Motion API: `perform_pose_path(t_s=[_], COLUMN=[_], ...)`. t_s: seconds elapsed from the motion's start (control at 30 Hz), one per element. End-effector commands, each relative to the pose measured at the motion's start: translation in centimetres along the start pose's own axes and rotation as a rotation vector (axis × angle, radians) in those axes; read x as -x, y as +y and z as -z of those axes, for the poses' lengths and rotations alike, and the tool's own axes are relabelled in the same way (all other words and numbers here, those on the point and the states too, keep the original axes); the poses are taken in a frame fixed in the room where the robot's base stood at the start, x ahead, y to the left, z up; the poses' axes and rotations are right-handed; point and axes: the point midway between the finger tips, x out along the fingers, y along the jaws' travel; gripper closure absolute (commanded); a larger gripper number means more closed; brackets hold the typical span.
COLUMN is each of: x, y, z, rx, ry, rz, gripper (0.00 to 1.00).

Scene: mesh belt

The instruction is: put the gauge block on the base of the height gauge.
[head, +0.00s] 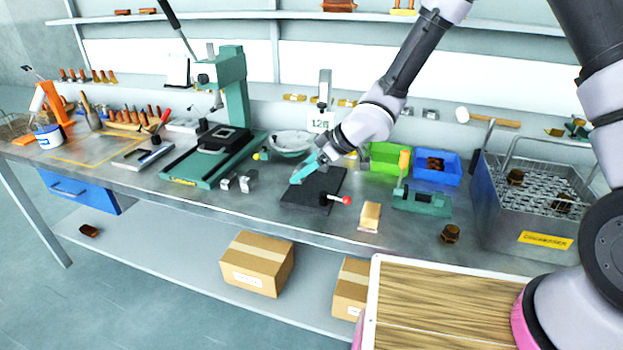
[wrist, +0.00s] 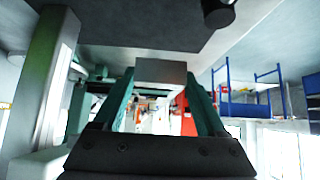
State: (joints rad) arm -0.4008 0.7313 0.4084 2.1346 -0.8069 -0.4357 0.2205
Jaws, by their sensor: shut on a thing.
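My gripper (head: 303,172) has teal fingers and is low over a dark flat plate in the head view. In the wrist view its fingers (wrist: 160,85) are shut on a small grey block, the gauge block (wrist: 160,71). In the head view the block cannot be made out. The height gauge has an upright light column (head: 325,84) and a display reading about 128 (head: 320,122). The dark plate (head: 324,184), with a red-knobbed lever at its front right, lies before the column and looks like its base. Whether the block touches it cannot be told.
A tan block (head: 370,216), a green fixture (head: 421,201) and green and blue bins (head: 437,167) are to the right. The front bench edge is mostly clear.

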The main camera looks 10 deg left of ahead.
Motion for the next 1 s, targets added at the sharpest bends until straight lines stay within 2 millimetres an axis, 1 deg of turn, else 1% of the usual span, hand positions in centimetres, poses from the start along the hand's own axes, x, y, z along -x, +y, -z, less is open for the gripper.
perform_pose_path(t_s=[0.03, 0.27, 0.3, 0.4, 0.5, 0.87, 0.9, 0.93, 1.0], x=[0.3, 1.2, 0.6, -0.7, -1.4, -1.6, -1.6, -1.6, -1.6], y=[0.4, 1.5, 1.2, 1.2, 1.2, 1.3, 1.3, 1.3, 1.3], z=[-0.2, -1.1, -1.5, -2.8, -3.5, -3.7, -3.7, -3.7, -3.7], rx=[0.001, 0.000, 0.001, 0.000, 0.001, 0.001, 0.001, 0.001, 0.001], ry=[0.002, 0.001, 0.000, -0.002, -0.001, 0.001, 0.000, 0.000, 0.000], rz=[-0.001, -0.001, 0.004, 0.004, 0.002, 0.001, 0.001, 0.001, 0.001], gripper=[1.00, 1.00, 1.00, 1.00, 1.00, 1.00, 0.10, 0.00, 0.00])
